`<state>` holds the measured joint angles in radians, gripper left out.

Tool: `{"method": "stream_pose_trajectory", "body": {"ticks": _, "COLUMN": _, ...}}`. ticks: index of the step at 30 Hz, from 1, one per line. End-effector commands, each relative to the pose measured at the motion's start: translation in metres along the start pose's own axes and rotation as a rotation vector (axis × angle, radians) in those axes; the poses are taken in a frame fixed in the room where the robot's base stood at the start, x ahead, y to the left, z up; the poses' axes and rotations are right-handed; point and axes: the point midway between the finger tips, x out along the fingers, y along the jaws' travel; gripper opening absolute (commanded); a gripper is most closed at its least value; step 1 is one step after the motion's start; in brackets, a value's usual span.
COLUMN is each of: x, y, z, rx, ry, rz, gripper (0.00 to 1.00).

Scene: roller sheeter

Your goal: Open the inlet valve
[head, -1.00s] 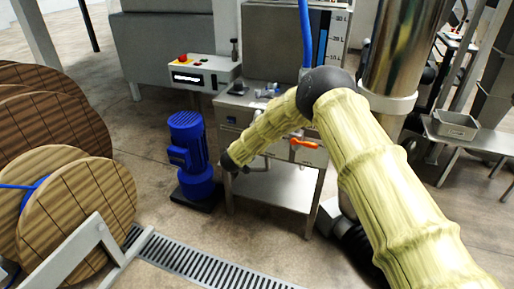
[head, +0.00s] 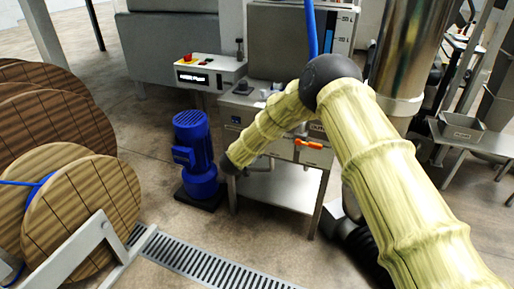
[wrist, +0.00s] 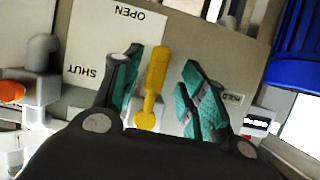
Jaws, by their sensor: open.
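In the wrist view, a yellow valve lever (wrist: 157,70) stands out from its pivot, pointing up the picture. It lies between the two teal-padded fingers of my gripper (wrist: 161,62), which are apart, with a visible gap on the right; the left finger is close to it. Behind it, a white label plate (wrist: 100,40) reads OPEN at the top and SHUT at the lower left, both upside down. In the head view, my arm hides this lever and most of my gripper at the front of the metal cabinet (head: 236,112).
An orange handle (head: 308,145) on the cabinet front also shows at the wrist view's left edge (wrist: 12,91). A blue motor pump (head: 194,150) stands just left of the cabinet. Wooden cable reels (head: 85,205) stand at far left.

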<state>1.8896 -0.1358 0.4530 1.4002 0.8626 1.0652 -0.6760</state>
Motion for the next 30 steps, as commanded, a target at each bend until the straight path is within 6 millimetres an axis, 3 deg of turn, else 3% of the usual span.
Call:
{"method": "stream_pose_trajectory", "body": {"ticks": 6, "x": -0.042, "y": -0.001, "z": -0.001, "rx": -0.003, "ry": 0.001, "rz": -0.003, "gripper": 0.42}}
{"method": "stream_pose_trajectory", "body": {"ticks": 13, "x": -0.073, "y": -0.001, "z": 0.0, "rx": -0.002, "ry": 0.001, "rz": -0.002, "gripper": 0.42}}
{"method": "stream_pose_trajectory", "body": {"ticks": 19, "x": -0.084, "y": -0.001, "z": 0.001, "rx": 0.0, "ry": 0.0, "rz": -0.002, "gripper": 0.42}}
{"method": "stream_pose_trajectory", "body": {"ticks": 30, "x": -0.085, "y": -0.001, "z": 0.0, "rx": 0.0, "ry": 0.0, "rz": -0.002, "gripper": 0.42}}
